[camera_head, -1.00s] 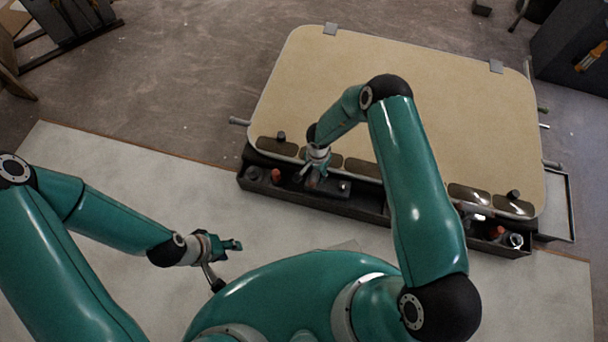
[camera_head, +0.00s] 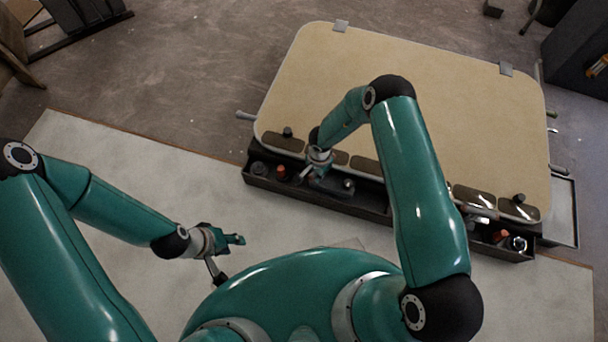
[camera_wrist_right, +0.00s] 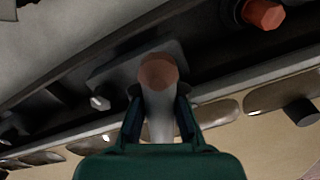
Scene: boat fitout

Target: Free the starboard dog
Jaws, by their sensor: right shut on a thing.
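In the right wrist view, my right gripper (camera_wrist_right: 158,112) is shut on a grey lever-like dog (camera_wrist_right: 160,128) with a round reddish-brown end (camera_wrist_right: 158,71). A grey plate lies behind that end. In the head view, my right gripper (camera_head: 319,178) is low over the dark trough along the near edge of the tan hatch panel (camera_head: 440,110), and it hides most of what it holds. A second orange-red knob (camera_wrist_right: 264,13) shows at the upper right of the wrist view. My left gripper (camera_head: 230,241) is away from the hatch, over the pale floor; its finger opening is unclear.
The dark trough (camera_head: 375,213) holds another orange-red knob (camera_head: 500,236) near its right end. Dark oval pads (camera_head: 280,142) line the panel's near edge. A metal-framed tray (camera_head: 564,212) stands at the right. The pale floor between trough and my body is clear.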

